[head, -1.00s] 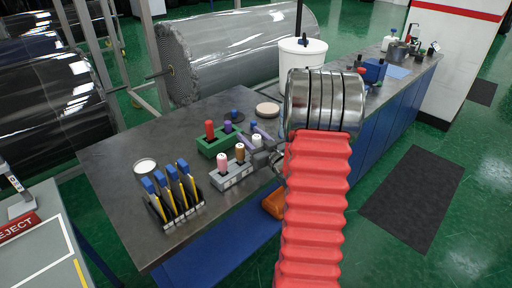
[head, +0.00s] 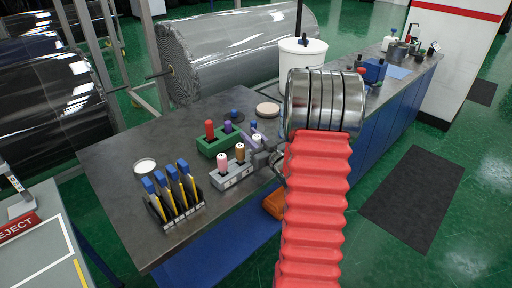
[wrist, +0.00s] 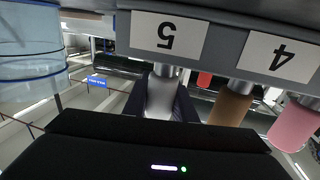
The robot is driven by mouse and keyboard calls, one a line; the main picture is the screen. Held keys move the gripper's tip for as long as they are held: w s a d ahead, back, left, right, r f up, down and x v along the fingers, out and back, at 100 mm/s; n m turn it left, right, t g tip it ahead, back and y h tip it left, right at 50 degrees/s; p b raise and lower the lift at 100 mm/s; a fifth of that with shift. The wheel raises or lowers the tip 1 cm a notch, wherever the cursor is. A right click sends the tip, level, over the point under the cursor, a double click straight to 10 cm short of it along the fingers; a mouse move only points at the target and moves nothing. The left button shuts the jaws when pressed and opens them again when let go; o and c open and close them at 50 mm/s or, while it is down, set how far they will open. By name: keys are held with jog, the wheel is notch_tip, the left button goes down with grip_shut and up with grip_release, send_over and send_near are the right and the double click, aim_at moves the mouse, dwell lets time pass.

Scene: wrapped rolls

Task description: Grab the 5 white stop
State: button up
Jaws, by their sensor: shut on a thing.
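The white stop (wrist: 163,96) sits at the label marked 5 (wrist: 167,35) on the grey rack (wrist: 222,50), which appears upside down in the wrist view. A short metal stem shows between the stop and the rack, as on its neighbour. My gripper (wrist: 160,108) is shut on the white stop, with dark fingers on both sides of it. In the head view, the white stop (head: 257,138) shows at the far right end of the grey rack (head: 233,178), with my gripper (head: 262,146) around it. My wrist partly hides that end.
A brown stop (head: 240,152) and a pink stop (head: 222,161) stand in the same rack. A green rack (head: 213,147) with red and purple stops is close behind. Blue-topped yellow tools (head: 176,190) stand at the front left.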

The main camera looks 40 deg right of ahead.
grip_shut()
notch_tip(320, 180, up, 10)
dwell(0.6)
jog(key=shift+s, duration=0.1)
dwell(0.4)
